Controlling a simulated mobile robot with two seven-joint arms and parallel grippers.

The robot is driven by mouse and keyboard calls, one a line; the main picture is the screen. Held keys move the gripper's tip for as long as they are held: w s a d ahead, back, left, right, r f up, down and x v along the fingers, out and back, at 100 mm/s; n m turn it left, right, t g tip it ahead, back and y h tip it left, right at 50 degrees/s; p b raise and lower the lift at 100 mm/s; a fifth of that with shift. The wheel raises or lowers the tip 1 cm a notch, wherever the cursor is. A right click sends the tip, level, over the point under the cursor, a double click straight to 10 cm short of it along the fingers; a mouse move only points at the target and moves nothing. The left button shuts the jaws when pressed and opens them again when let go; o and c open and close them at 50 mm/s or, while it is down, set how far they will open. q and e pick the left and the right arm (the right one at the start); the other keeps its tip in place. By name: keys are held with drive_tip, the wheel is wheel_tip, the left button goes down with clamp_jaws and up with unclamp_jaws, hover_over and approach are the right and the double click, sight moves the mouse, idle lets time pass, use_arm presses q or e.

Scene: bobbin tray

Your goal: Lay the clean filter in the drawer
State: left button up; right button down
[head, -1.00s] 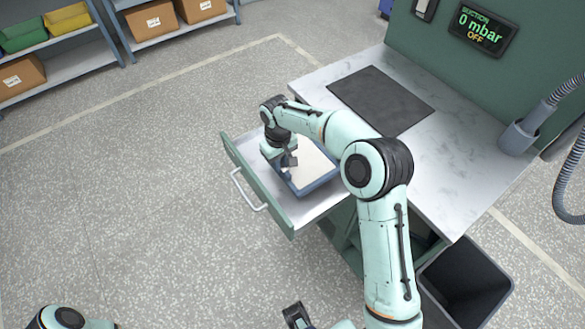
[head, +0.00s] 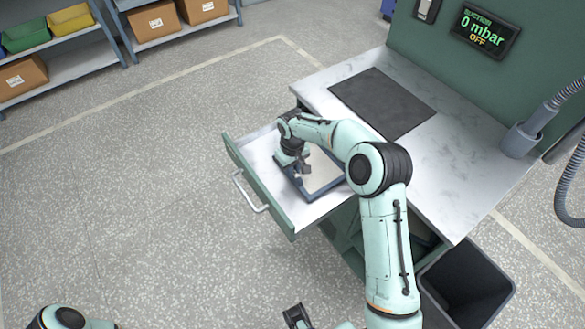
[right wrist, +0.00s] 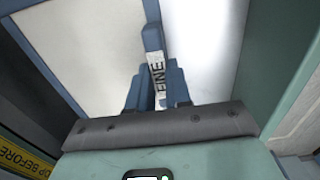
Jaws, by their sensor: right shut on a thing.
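The filter (head: 323,174), a pale panel in a blue frame, is over or in the open drawer (head: 311,208). My right gripper (head: 303,172) is shut on its near left edge. In the right wrist view the pale panel (right wrist: 85,45) lies left of the blue frame edge (right wrist: 152,38), and a label reading "FINE" shows between the fingers (right wrist: 156,88). I cannot tell whether the filter touches the drawer floor. My forearm hides its far right side. A dark gripper part, likely my left gripper (head: 297,316), is at the bottom edge; its jaws are unclear.
The drawer front with its handle (head: 250,195) faces left. The marble worktop (head: 450,150) holds a dark mat (head: 382,102). A black bin (head: 468,285) stands at lower right. The suction display (head: 482,32) reads 0 mbar, OFF. Floor to the left is clear.

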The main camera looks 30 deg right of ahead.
drive_tip(key=shift+f, duration=0.2)
drive_tip(key=c, duration=1.1)
unclamp_jaws()
drive_tip(key=shift+o, duration=0.2)
drive_tip(key=shift+r, duration=0.15)
wheel_tip(320, 180, up, 12)
drive_tip(key=p, duration=0.1)
